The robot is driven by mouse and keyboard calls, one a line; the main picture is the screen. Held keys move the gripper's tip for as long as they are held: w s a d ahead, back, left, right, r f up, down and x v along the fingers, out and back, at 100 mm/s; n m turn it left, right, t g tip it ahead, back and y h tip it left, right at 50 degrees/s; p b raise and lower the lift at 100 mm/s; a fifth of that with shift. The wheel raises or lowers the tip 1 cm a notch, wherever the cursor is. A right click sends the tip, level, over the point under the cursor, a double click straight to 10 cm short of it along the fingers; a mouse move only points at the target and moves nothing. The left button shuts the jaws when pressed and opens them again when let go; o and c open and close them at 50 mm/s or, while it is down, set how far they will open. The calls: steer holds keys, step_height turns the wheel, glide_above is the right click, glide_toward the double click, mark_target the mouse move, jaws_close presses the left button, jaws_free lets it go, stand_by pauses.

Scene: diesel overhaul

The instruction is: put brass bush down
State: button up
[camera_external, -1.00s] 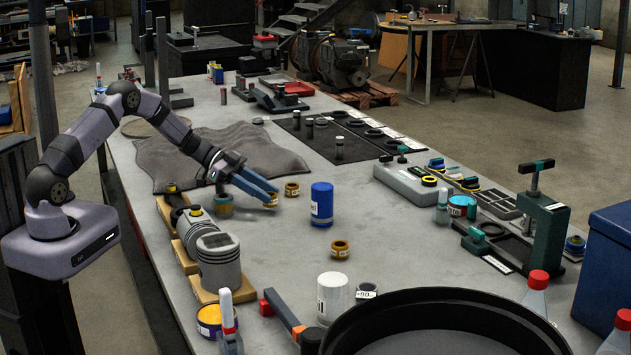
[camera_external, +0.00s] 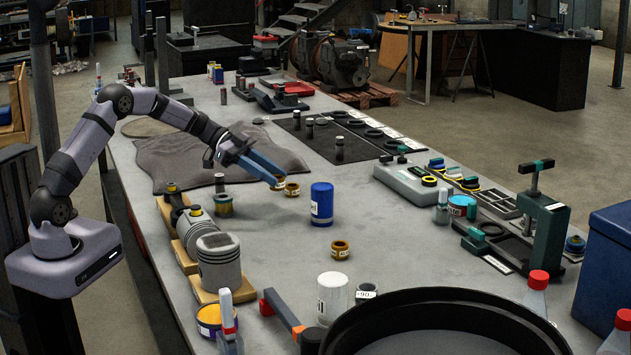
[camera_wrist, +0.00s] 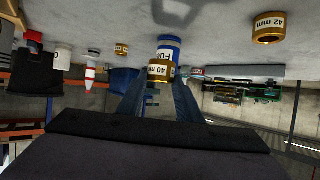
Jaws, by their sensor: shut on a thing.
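My gripper (camera_external: 277,182) is shut on a brass bush (camera_external: 279,184), which sits at its fingertips. In the wrist view the held brass bush (camera_wrist: 160,73) carries a "40 mm" label, between the two blue fingers. A third brass bush (camera_external: 340,250) stands nearer the camera. The held bush appears above the bench; its exact gap is hard to tell.
A blue can (camera_external: 321,204) stands right of my gripper. A dark cloth (camera_external: 215,152) lies behind. Bare bench top (camera_external: 285,240) lies around the third bush.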

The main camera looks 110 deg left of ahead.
steer(key=shift+w+d+f+m+h+b, duration=0.25)
steer(key=shift+w+d+f+h+b, duration=0.15)
steer(key=shift+w, duration=0.2)
steer(key=shift+w+d+f+m+h+b, duration=0.2)
steer(key=shift+w+d+m+b, duration=0.1)
steer(key=shift+w+d, duration=0.2)
steer(key=d+m+h, duration=0.1)
steer(key=d, duration=0.1)
step_height(320, 180, up, 3)
steer(key=m+g+h, duration=0.2)
steer(key=m+h, duration=0.2)
glide_above(254, 233)
steer(key=shift+a+f+p, duration=0.1)
steer(key=shift+f+p, duration=1.35)
steer(key=shift+f, duration=3.5)
steer(key=shift+f+b, duration=0.2)
steer(key=shift+b, duration=0.15)
steer(key=o, duration=1.2)
steer(key=shift+r, duration=0.2)
